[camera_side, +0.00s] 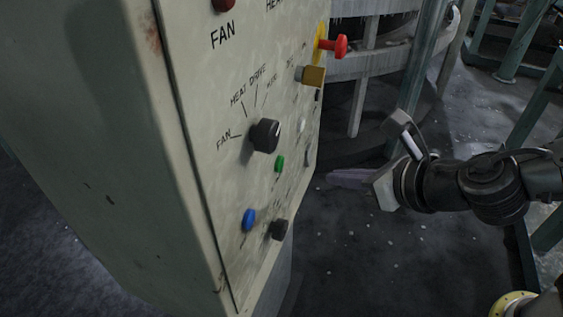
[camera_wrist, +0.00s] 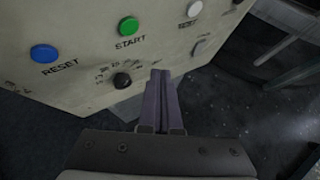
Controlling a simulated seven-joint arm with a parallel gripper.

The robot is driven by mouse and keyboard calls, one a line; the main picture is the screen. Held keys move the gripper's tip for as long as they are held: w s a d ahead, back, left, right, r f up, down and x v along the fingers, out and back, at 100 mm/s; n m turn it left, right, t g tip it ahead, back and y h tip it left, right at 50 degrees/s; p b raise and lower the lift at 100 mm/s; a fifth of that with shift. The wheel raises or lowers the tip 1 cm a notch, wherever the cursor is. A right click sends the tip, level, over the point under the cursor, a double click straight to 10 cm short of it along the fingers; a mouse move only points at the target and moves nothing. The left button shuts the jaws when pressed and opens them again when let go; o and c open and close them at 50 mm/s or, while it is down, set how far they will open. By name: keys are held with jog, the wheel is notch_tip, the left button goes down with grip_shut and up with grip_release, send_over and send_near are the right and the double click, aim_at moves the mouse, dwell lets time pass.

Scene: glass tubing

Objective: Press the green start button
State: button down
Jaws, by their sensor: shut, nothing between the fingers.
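The green start button (camera_side: 279,164) is on the face of a pale control panel (camera_side: 215,120), below a black selector knob. In the wrist view the green button (camera_wrist: 129,26) has the word START beneath it, up and left of my fingertips. My gripper (camera_side: 334,178) is to the right of the panel in the side view, apart from the button. In the wrist view its two purple-grey fingers (camera_wrist: 161,75) are together with nothing between them. The fingertips appear over the panel's lower part there; I cannot tell their exact distance from the panel.
A blue button (camera_side: 248,219) marked RESET, a black selector knob (camera_side: 265,135), a lower black knob (camera_side: 279,230), a white button (camera_wrist: 195,8) and a red knob (camera_side: 341,46) are on the panel. The floor (camera_side: 350,260) right of the panel is open.

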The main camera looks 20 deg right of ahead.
jog(key=w+a, duration=0.4)
jog(key=shift+w+a, duration=0.2)
jog(key=shift+w, duration=0.05)
jog(key=shift+w+a, duration=0.1)
dwell(2.0)
jog(key=shift+w+a, duration=0.15)
jog(key=shift+w, duration=0.05)
jog(key=shift+w+a, duration=0.25)
jog(key=shift+a, duration=0.05)
dwell(1.0)
jog(key=shift+s+d, duration=0.55)
jog(key=shift+s, duration=0.05)
jog(key=s+d, duration=0.3)
jog(key=shift+s+d, duration=0.25)
jog(key=shift+d, duration=0.05)
dwell(0.4)
